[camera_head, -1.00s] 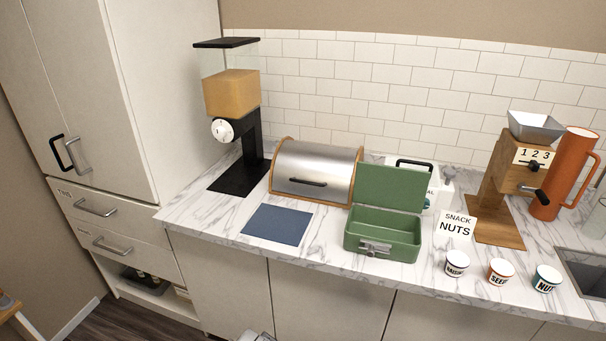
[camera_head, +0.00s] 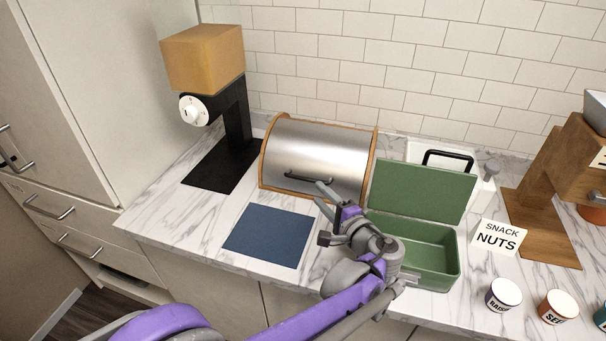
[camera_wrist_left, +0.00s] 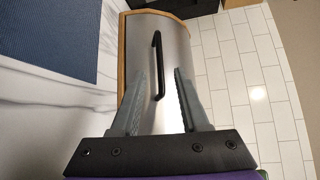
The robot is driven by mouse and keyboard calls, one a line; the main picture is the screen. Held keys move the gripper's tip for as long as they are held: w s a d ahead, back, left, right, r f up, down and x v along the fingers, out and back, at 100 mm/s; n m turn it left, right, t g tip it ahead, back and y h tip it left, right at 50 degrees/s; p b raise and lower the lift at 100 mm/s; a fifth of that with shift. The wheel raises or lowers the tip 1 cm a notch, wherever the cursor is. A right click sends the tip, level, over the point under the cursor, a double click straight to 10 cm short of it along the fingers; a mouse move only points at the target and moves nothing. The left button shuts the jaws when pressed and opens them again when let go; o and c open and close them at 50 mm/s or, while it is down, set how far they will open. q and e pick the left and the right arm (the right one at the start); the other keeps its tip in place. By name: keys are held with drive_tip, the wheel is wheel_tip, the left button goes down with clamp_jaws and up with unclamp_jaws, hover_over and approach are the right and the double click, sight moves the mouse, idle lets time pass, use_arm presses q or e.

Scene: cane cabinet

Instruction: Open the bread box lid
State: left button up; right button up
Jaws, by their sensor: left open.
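The bread box (camera_head: 317,155) stands on the marble counter against the tiled wall. It has a brushed metal roll lid, wooden end panels and a dark bar handle (camera_head: 308,177) low on the front. The lid is shut. My left gripper (camera_head: 322,194) is in front of the lid, near the handle's right end. In the left wrist view my left gripper (camera_wrist_left: 166,95) is open, and the handle (camera_wrist_left: 158,65) lies ahead, roughly between the fingers. I cannot tell whether they touch it. My right gripper is not in view.
A green lunch box (camera_head: 440,250) stands open, right of the bread box, close to my left wrist. A blue mat (camera_head: 268,235) lies in front. A dispenser on a black stand (camera_head: 236,125) is at left. Labelled cups (camera_head: 503,294) stand at front right.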

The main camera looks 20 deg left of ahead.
sight(305, 180)
use_arm(q)
drive_tip(key=x, duration=0.9)
drive_tip(key=shift+w+a, duration=0.15)
drive_tip(key=shift+a, duration=0.05)
clamp_jaws()
idle(1.1)
